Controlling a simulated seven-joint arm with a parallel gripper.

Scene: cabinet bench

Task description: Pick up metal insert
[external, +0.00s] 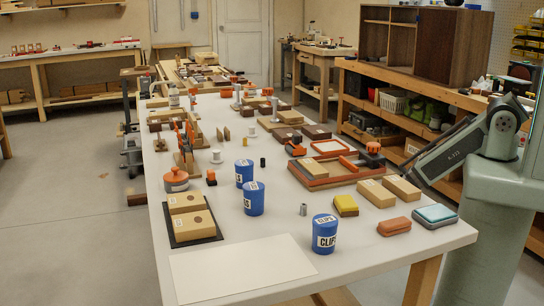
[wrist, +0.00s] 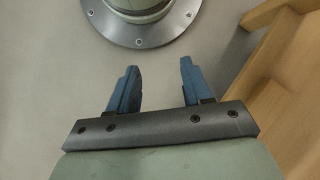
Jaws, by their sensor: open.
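A small grey metal cylinder (external: 303,209), which looks like the metal insert, stands upright on the white table (external: 285,232) in the external view. It is between the blue CLIPS tins and the yellow-topped block. My gripper (wrist: 158,68) shows in the wrist view with its two blue fingers apart and nothing between them. It points down at the floor near my own round base, away from the tabletop. The insert is not in the wrist view. I cannot make out my gripper's fingers in the external view.
Blue tins (external: 325,234) stand close around the insert. A yellow-topped block (external: 346,205), wooden blocks (external: 376,193), an orange-brown block (external: 394,227) and a blue-topped box (external: 436,216) lie to its right. A blank white sheet (external: 240,270) lies in front. A wooden bench part (wrist: 290,70) is beside my gripper.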

